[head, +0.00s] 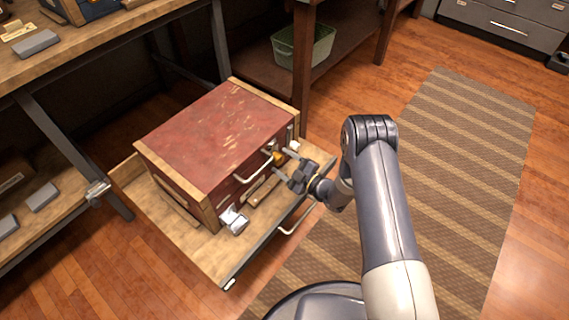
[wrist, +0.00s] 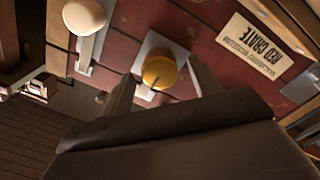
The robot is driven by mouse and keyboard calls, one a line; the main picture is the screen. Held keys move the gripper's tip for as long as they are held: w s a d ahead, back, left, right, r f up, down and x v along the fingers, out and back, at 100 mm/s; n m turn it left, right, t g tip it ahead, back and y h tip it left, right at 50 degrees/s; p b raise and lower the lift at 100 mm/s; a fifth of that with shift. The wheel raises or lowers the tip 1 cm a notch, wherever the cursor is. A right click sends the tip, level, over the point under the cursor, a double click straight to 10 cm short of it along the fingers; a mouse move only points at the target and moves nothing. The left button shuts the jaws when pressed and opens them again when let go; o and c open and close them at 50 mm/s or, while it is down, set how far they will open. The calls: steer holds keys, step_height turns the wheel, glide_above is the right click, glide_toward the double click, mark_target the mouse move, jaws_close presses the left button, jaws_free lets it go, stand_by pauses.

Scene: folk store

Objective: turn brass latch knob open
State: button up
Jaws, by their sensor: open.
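The red wooden chest (head: 215,135) with light wood edges stands on a pulled-out wooden board. The brass latch knob (wrist: 160,70) is round and yellow, on a pale square plate on the chest's red front. In the head view the knob (head: 279,158) is small, just by the fingertips. My gripper (head: 277,162) is open in front of the chest. In the wrist view my gripper (wrist: 158,85) has one finger on each side of the knob, with the knob between or just beyond the tips. I cannot tell whether they touch it.
A white handle (head: 254,168) sits on the chest front near my gripper. A cream knob (wrist: 84,16) and a "RED CRATE" label (wrist: 257,48) flank the brass knob. A workbench (head: 120,45) is at left; a striped rug (head: 440,150) lies on clear floor at right.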

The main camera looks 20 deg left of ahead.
steer(key=c, duration=1)
steer(key=shift+f+m+b, duration=0.1)
steer(key=shift+m+b, duration=0.3)
steer(key=m+b, duration=0.1)
steer(key=m, duration=0.2)
steer(key=shift+b, duration=0.4)
steer(key=m+b, duration=0.2)
steer(key=m, duration=0.7)
steer(key=shift+m+g+b, duration=0.3)
steer(key=shift+m, duration=0.1)
steer(key=shift+w+m, duration=0.1)
steer(key=shift+m, duration=2.1)
